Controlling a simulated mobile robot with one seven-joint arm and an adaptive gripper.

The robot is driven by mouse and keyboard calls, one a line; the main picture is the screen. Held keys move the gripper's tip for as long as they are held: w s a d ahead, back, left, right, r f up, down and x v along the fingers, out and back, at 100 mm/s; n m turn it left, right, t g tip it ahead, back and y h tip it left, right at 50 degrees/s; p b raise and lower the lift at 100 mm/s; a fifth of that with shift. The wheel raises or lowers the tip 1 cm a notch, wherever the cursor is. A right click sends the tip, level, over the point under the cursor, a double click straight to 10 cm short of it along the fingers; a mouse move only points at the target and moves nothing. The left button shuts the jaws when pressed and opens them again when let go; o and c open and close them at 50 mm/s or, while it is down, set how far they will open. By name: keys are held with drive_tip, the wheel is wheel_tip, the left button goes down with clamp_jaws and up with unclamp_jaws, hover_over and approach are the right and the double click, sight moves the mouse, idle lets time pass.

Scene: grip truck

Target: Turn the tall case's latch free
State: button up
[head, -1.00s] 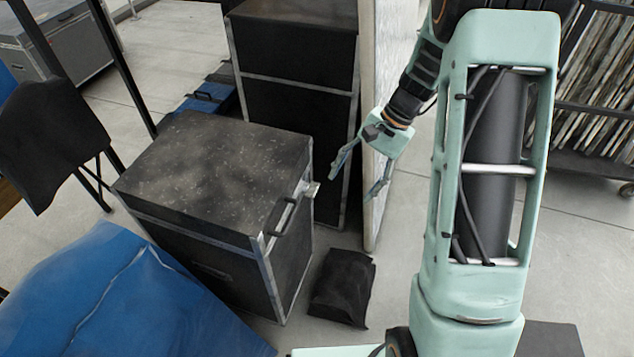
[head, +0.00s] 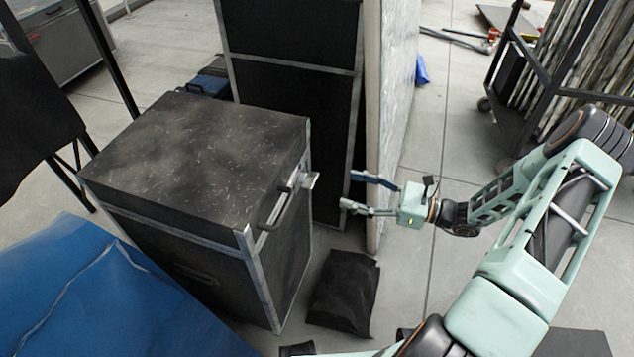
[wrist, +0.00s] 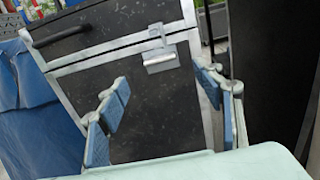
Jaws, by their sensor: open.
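A black case (head: 195,150) with metal edges and a scuffed lid stands in the middle of the head view. Its metal latch (head: 303,180) sits on the right face at the lid seam, near a dark handle (head: 268,212). In the wrist view the latch (wrist: 161,59) is a small hasp hanging across the seam, with the case front (wrist: 150,110) behind it. My gripper (head: 350,190) is open and empty, to the right of the latch and apart from it, fingers pointing left. In the wrist view its fingers (wrist: 160,80) spread either side below the latch.
A taller black case (head: 295,100) stands behind, beside a pale upright panel (head: 388,120) close to my gripper. A black bag (head: 343,292) lies on the floor below. A blue cover (head: 90,290) is at front left. A loaded cart (head: 560,70) stands at back right.

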sight(308, 173)
drive_tip(key=b+x, duration=0.1)
drive_tip(key=x, duration=0.9)
drive_tip(key=shift+s, duration=0.15)
drive_tip(key=c, duration=1.2)
